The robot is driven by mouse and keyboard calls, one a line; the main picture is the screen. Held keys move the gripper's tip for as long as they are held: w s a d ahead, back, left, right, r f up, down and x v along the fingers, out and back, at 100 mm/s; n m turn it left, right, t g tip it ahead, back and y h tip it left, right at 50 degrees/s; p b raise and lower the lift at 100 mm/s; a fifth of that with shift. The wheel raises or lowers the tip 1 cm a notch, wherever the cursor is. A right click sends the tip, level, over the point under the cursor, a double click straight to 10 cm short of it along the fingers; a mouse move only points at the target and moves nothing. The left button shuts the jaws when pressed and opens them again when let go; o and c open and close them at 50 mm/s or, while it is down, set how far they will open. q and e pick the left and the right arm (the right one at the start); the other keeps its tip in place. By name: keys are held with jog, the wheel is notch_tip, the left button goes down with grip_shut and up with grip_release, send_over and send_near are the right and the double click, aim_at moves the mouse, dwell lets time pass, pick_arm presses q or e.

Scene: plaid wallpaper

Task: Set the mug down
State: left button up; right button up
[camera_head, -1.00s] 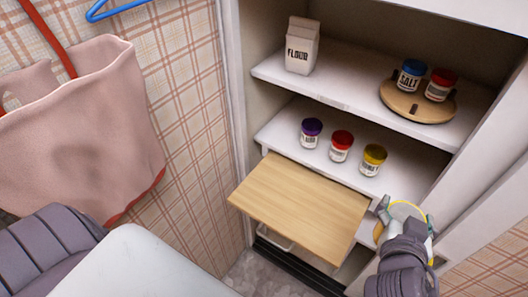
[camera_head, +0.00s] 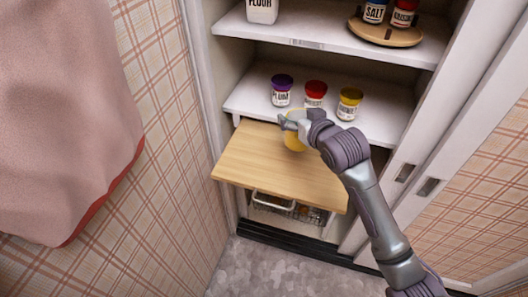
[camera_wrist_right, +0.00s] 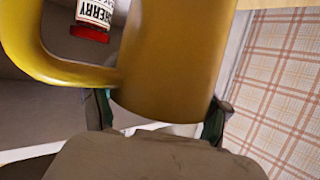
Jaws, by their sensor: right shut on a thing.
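A yellow mug (camera_head: 294,141) is held by my right gripper (camera_head: 296,121) over the light wooden pull-out board (camera_head: 248,165). In the right wrist view the mug (camera_wrist_right: 175,60) fills the upper middle, its handle toward the left, and my right gripper's fingers (camera_wrist_right: 158,112) are on either side of it. The gripper and wrist hide part of the mug in the head view. I cannot tell whether the mug's base touches the board. My left gripper is not in view.
A purple jar (camera_head: 281,91), a red jar (camera_head: 315,93) and a yellow jar (camera_head: 349,104) stand on the shelf behind the board. A wire basket (camera_head: 273,202) is below it. The board's left and front parts are clear.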

jog(key=a+f, duration=0.8)
jog(key=shift+w+a+f, duration=0.1)
jog(key=shift+a+f, duration=0.2)
jog(key=shift+a, duration=0.05)
jog(key=shift+f, duration=0.3)
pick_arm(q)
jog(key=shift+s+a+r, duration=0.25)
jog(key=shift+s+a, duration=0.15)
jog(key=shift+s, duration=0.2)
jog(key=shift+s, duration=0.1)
pick_arm(e)
jog(key=shift+f, duration=0.1)
jog(key=o, duration=1.3)
jog(key=shift+c, duration=0.2)
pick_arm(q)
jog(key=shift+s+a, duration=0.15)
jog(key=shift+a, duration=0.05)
pick_arm(e)
jog(key=shift+o, duration=1)
